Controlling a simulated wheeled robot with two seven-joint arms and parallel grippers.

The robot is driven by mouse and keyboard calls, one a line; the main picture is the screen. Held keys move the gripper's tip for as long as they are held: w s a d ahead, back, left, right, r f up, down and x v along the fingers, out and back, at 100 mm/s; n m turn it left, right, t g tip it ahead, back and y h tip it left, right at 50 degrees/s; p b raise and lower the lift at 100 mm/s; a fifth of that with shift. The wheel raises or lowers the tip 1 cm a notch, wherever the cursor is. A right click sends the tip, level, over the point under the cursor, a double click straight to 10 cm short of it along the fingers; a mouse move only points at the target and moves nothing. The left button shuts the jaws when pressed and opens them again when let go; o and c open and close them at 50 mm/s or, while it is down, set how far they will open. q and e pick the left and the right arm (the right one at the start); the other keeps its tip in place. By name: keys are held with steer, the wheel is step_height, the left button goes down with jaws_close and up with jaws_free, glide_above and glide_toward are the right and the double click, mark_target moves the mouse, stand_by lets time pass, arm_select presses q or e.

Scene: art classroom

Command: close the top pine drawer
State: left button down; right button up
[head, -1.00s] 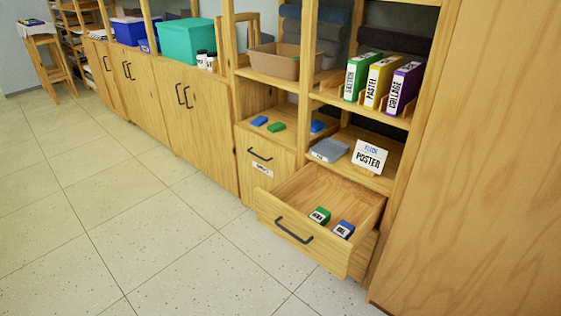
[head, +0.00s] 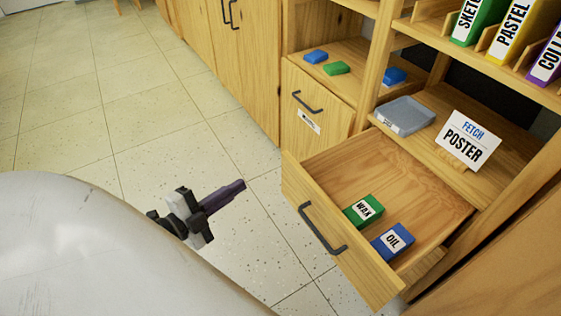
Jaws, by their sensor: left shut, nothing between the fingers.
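The top pine drawer (head: 338,236) is pulled well out of its cabinet at the right. It has a dark bar handle (head: 321,230) on its front. Inside lie a green box labelled WAX (head: 364,211) and a blue box labelled OIL (head: 393,242). Part of another pine front shows just below the drawer's right end. My left gripper (head: 238,186) is shut and empty, over the floor to the left of the drawer front and apart from it. My right gripper is not in view.
Above the drawer, a shelf bears a grey tray (head: 404,116) and a FETCH POSTER card (head: 466,139). A closed drawer with a handle (head: 308,103) stands to the left, with blue and green blocks (head: 337,68) above it. The tiled floor (head: 110,130) at left is clear.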

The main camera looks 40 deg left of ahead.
arm_select(q)
steer(key=a+f+m+h+b, duration=0.1)
steer(key=m+h+b, duration=0.1)
steer(key=m, duration=0.2)
steer(key=m+h+b, duration=0.3)
steer(key=m+b, duration=0.2)
glide_toward(288, 160)
steer(key=x, duration=0.5)
steer(key=shift+w+d, duration=0.1)
steer(key=shift+d, duration=0.05)
steer(key=shift+w+d, duration=0.25)
steer(key=shift+w, duration=0.3)
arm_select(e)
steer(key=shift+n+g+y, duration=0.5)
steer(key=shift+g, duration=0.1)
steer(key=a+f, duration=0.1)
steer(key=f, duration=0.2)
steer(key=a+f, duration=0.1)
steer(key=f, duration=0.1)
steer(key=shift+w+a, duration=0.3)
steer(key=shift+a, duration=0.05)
arm_select(q)
steer(key=shift+w, duration=0.15)
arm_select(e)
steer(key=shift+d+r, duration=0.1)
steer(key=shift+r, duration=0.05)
